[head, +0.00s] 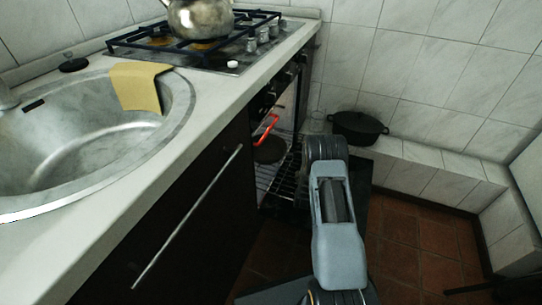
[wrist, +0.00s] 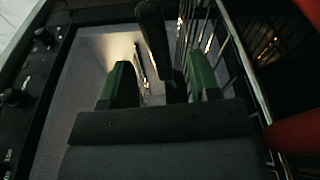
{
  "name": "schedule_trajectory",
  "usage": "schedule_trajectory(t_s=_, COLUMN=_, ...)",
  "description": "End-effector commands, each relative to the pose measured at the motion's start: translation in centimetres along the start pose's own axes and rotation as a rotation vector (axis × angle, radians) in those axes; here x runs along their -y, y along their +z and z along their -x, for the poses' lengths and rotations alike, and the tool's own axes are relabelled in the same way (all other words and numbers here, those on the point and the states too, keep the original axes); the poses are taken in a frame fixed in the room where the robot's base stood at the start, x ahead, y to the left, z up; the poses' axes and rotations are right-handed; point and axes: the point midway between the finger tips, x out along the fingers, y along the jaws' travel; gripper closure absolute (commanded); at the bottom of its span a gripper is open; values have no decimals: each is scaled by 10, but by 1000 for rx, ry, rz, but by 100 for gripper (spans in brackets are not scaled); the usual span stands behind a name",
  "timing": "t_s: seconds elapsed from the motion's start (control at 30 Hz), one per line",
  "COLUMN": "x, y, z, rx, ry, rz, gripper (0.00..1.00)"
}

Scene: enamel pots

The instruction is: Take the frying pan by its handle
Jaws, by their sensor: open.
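In the head view, a dark round pan (head: 270,150) lies on the wire rack in the open oven, with a red curved part (head: 265,129) above it. I take it for the frying pan. My gripper's fingers are hidden behind my arm there. In the wrist view, my gripper (wrist: 158,60) is open, with green fingers apart. A dark bar (wrist: 152,30), perhaps the pan's handle, shows in the gap between them; contact with either finger cannot be told. A large red surface (wrist: 297,132) is cut off at the right edge.
Wire racks (wrist: 231,65) run close on the right in the wrist view, and the knobbed oven front (wrist: 25,105) on the left. A black pot (head: 358,124) sits on the tiled ledge. A kettle (head: 200,18) stands on the hob.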

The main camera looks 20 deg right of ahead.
Motion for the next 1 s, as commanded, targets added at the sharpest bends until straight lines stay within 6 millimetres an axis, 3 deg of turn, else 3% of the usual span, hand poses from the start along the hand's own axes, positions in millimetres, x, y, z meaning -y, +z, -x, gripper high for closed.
schedule_trajectory(t_s=0.33, x=1, y=0, z=-25, rx=0, ry=1, rz=0, gripper=44)
schedule_trajectory(t_s=0.7, x=-1, y=-1, z=-67, rx=0, ry=0, rz=-1, gripper=44)
schedule_trajectory(t_s=1.0, x=-2, y=0, z=-70, rx=-1, ry=-2, rz=0, gripper=44)
